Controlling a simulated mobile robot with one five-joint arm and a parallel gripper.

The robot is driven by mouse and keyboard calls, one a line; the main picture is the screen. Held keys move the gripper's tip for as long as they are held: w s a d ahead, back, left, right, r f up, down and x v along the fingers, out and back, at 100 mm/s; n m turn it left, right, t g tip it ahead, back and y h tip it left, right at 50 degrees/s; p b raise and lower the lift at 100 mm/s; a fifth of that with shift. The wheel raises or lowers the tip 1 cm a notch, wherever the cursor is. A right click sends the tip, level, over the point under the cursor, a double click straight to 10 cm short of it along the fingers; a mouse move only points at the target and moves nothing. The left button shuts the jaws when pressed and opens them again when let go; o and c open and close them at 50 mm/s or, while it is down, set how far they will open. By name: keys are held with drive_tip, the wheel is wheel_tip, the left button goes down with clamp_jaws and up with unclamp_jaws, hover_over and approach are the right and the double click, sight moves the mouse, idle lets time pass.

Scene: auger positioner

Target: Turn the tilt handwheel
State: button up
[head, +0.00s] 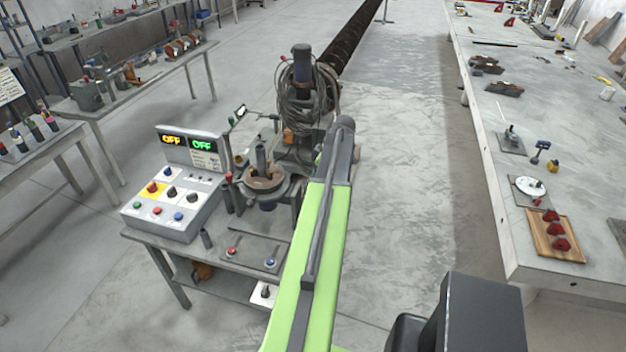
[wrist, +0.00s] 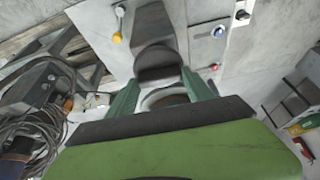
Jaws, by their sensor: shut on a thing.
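In the wrist view, the two green fingers of my gripper (wrist: 161,82) are closed in on either side of a grey rounded part. This seems to be the rim of the tilt handwheel (wrist: 163,99); most of it is hidden by my gripper's body. A dark grey block-like housing (wrist: 155,45) stands just beyond the fingertips. In the head view, the positioner with its round table (head: 264,183) stands on the small bench. My green arm reaches up to its right side and hides the handwheel and my gripper there.
A control box (head: 178,205) with two OFF displays stands left of the positioner. Coiled cables (head: 303,95) hang behind it, also in the wrist view (wrist: 40,122). A yellow-knobbed lever (wrist: 117,37) is near my gripper. A long workbench (head: 545,130) is at right, with open floor between.

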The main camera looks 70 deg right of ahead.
drive_tip(key=shift+s+n, duration=0.15)
drive_tip(key=shift+n, duration=0.15)
drive_tip(key=o, duration=1.4)
drive_tip(key=shift+c, duration=0.2)
drive_tip(key=p+v, duration=1.6)
drive_tip(key=v, duration=0.1)
drive_tip(key=shift+d, duration=0.25)
drive_tip(key=shift+r, duration=0.15)
